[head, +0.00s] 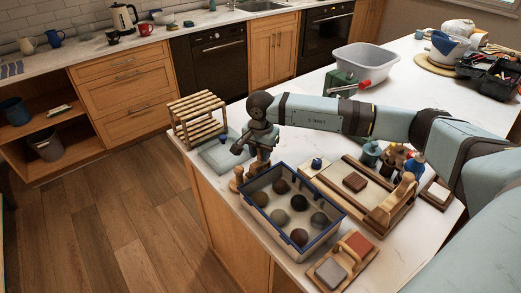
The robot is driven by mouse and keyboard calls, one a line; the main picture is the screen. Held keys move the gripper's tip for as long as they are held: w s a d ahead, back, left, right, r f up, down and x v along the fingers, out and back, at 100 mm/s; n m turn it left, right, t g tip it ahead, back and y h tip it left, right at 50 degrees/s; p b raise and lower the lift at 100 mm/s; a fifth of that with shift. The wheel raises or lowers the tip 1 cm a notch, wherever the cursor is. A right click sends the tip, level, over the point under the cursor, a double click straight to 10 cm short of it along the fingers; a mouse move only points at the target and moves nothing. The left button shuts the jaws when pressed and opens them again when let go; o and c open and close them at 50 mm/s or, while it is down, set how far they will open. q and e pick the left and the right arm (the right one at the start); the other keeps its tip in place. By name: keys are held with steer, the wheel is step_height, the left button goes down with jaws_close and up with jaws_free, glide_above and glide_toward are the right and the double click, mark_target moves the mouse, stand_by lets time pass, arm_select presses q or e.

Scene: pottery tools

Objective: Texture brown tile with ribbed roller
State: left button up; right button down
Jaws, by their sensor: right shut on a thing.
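A dark brown tile (355,181) lies on the pale bed of a wooden tray with raised rails, right of the middle. My right gripper (243,160) reaches across the counter to its left edge, pointing down beside the blue-rimmed box. It is shut on a small wooden piece (237,183) at its fingers, partly hidden; I cannot tell whether this is the ribbed roller. My left gripper is not in view.
A blue-rimmed box (332,229) holds several round balls. A wooden rack (197,112) and a pale slab (217,156) lie at the counter's left edge. Bottles (416,166) crowd behind the tray. A grey basin (365,62) stands at the back.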

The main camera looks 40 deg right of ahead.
stand_by(0.4)
steer(key=c, duration=0.8)
jaws_free()
steer(key=shift+o, duration=0.2)
step_height(320, 180, up, 14)
steer(key=b, duration=0.1)
steer(key=shift+b, duration=0.4)
steer(key=shift+s+f, duration=0.15)
